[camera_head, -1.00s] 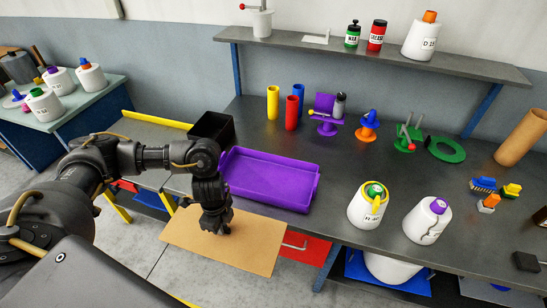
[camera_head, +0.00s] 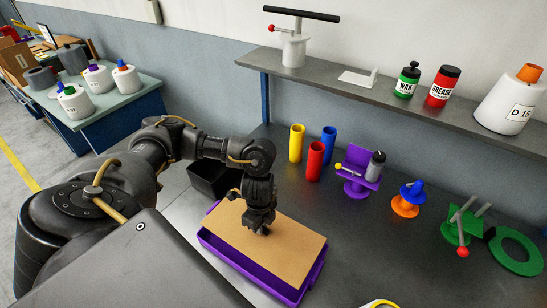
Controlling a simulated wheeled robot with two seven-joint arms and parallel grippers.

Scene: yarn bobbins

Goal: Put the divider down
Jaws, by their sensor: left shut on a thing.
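The divider (camera_head: 288,251) is a flat tan board. My left gripper (camera_head: 259,229) is shut on it near its upper left part, pointing down. The board is over the purple tray (camera_head: 226,264), covering most of its inside. The tray's left wall and front and right rims still show around the board. I cannot tell whether the board touches the tray or hovers just above it. My right gripper is not in view.
A black bin (camera_head: 205,182) stands just behind the tray. Yellow (camera_head: 297,143), red (camera_head: 314,161) and blue (camera_head: 328,139) tubes stand behind on the grey table. A purple stand (camera_head: 357,175) and an orange stand (camera_head: 405,206) are to the right. A shelf (camera_head: 395,106) runs above.

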